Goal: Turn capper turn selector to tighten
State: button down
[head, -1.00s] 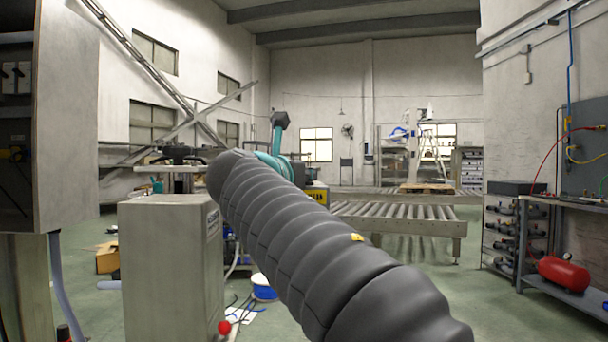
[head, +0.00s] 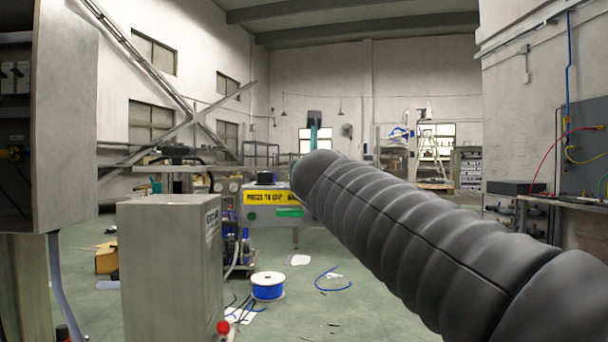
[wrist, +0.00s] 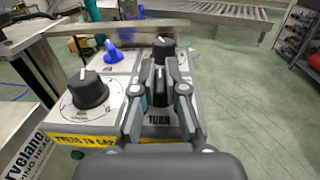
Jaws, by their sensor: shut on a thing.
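The capper panel (wrist: 128,72) fills the middle of the wrist view. The turn selector (wrist: 160,76) is a small dark knob above a label reading TURN. My gripper (wrist: 160,90) is over it, with one finger on each side, shut on the selector. The fingers hide part of the knob and its markings, so I cannot read its setting. In the head view the capper (head: 278,214) shows a yellow strip reading PRESS TO CAP. My sleeved arm hides the gripper and selector there.
A large black dial (wrist: 89,91) is left of my gripper. A grey cabinet (head: 165,265) stands at left front. A blue-and-white spool (head: 268,286) and loose cables lie on the floor.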

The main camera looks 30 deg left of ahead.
jog(key=shift+n+g+y, duration=0.4)
jog(key=shift+n+y, duration=0.1)
jog(key=shift+y, duration=0.1)
dwell(0.4)
jog(key=c, duration=1.2)
grip_release()
jog(key=v, duration=1.2)
jog(key=shift+s, duration=0.1)
